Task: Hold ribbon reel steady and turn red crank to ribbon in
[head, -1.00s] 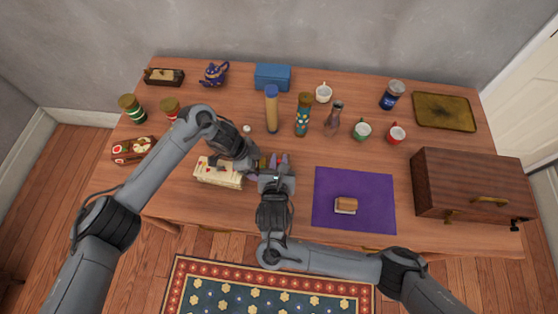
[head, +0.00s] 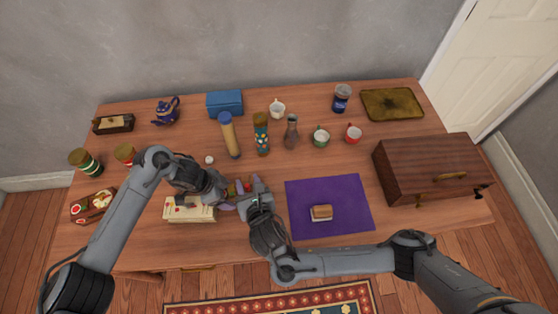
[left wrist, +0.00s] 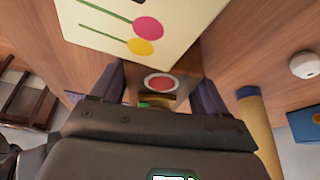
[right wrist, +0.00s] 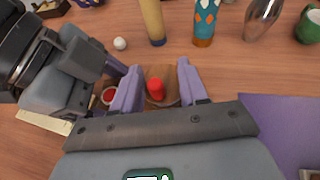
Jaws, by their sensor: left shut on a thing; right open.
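The ribbon reel shows as a small wooden body with a red round end (left wrist: 160,84) between my left fingers in the left wrist view. My left gripper (head: 229,194) is shut on it, beside the pale card box. The right wrist view shows the reel's round wooden side (right wrist: 160,76) with the upright red crank knob (right wrist: 156,89) in front of it. My right gripper (right wrist: 155,82) is open, with one finger on each side of the knob and a gap around it. In the head view the grippers mostly hide the reel.
A pale box with painted flowers (head: 183,211) lies close to my left gripper. A small white ball (head: 209,160), a yellow cylinder (head: 230,137) and a patterned bottle (head: 261,136) stand behind. A purple mat (head: 345,195) with a small block (head: 321,212) lies right.

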